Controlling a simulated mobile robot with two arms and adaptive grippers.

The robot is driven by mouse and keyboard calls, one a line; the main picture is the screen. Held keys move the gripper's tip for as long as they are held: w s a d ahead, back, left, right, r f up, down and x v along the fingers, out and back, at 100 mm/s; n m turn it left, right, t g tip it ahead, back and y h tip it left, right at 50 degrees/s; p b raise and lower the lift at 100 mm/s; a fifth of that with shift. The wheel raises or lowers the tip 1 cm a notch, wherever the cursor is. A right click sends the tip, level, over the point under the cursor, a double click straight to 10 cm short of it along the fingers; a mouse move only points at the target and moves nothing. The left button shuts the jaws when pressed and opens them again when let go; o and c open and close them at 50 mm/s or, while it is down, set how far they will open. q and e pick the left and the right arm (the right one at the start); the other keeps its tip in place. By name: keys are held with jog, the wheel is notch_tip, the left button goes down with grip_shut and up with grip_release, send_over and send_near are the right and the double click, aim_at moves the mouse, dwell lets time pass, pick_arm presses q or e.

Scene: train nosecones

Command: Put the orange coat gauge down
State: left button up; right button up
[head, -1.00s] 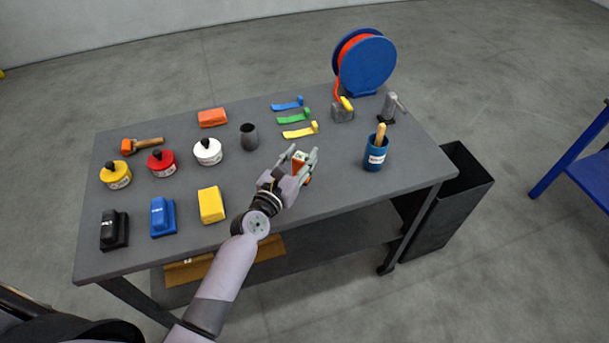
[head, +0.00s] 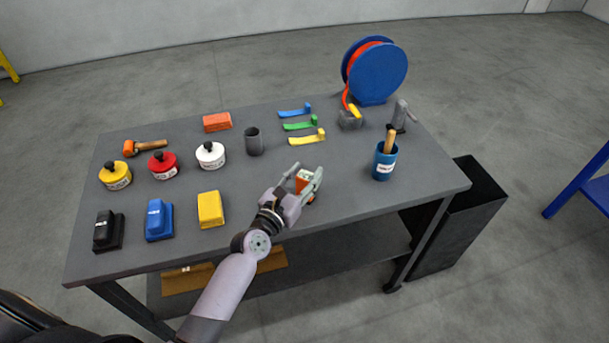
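The orange coat gauge (head: 304,184), a small orange block with a pale top face, is between the fingers of my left gripper (head: 308,172). The fingers lie along both sides of it and look shut on it. It is over the front middle of the grey table (head: 345,185), right of the yellow block. I cannot tell whether its underside touches the table top. My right gripper is not in view.
A blue cup with a wooden handle (head: 384,162) stands to the right. Blue, green and yellow (head: 307,136) strips lie behind the gauge, and a dark grey cup (head: 254,141) behind left. Tins and blocks fill the left side. Bare table surrounds the gripper.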

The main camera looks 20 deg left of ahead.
pick_arm(q)
jog(key=o, duration=0.3)
jog(key=shift+r, duration=0.25)
jog(key=s, duration=0.3)
jog(key=s+a+b, duration=0.1)
jog(key=s, duration=0.3)
jog(key=s+a, duration=0.1)
jog(key=s, duration=0.2)
jog(key=shift+s+f+b, duration=0.15)
jog(key=shift+s+b, duration=0.05)
jog(key=shift+b, duration=0.2)
jog(key=shift+s+a+r, duration=0.15)
jog(key=shift+s+r, duration=0.05)
jog(key=shift+s, duration=0.5)
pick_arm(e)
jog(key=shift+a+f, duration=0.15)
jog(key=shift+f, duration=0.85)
